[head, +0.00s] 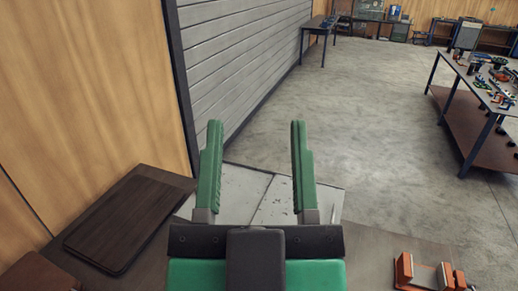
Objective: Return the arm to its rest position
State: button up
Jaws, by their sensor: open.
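My gripper (256,130) is in the lower middle of the head view, its two green fingers pointing away from the camera. The fingers are wide apart with nothing between them. Behind them in the picture lie pale grey panels (247,197) and the concrete floor. I cannot tell how far the fingertips are above these. No flanged pipe can be made out.
A dark wooden board (125,222) lies at the lower left. An orange fixture (428,272) is at the lower right, cut off by the edge. A workbench (462,78) with several tools stands at the right. The floor (360,110) between is clear.

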jog(key=shift+s+d+r, duration=0.2)
jog(key=shift+s+r, duration=0.3)
jog(key=shift+r, duration=0.1)
notch_tip(320, 180, up, 7)
jog(key=p, duration=0.7)
jog(key=shift+a+r, duration=0.1)
jog(key=shift+c, duration=0.4)
